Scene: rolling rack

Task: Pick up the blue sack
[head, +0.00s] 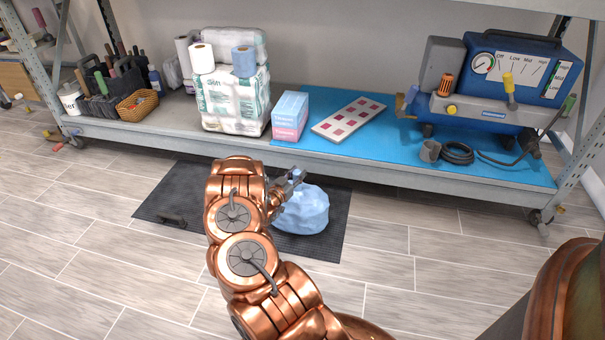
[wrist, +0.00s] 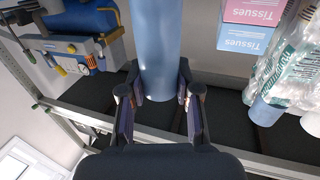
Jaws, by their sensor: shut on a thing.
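The blue sack (head: 303,212) is a pale blue, rounded, lumpy bag at the right part of the dark floor mat in the head view. My gripper (head: 291,186) is at its upper left side, with the fingers against it. In the wrist view a smooth blue surface (wrist: 154,45) of the sack lies between the fingers of my gripper (wrist: 157,92), which are shut on it. My arm hides part of the mat and the sack's left side. I cannot tell whether the sack is clear of the mat.
The dark mat (head: 165,196) lies before the low rack shelf (head: 200,137). On the shelf are paper rolls (head: 233,98), a tissue box (head: 290,116), a sample card (head: 349,118), a blue compressor (head: 500,85) and a tool caddy (head: 105,98).

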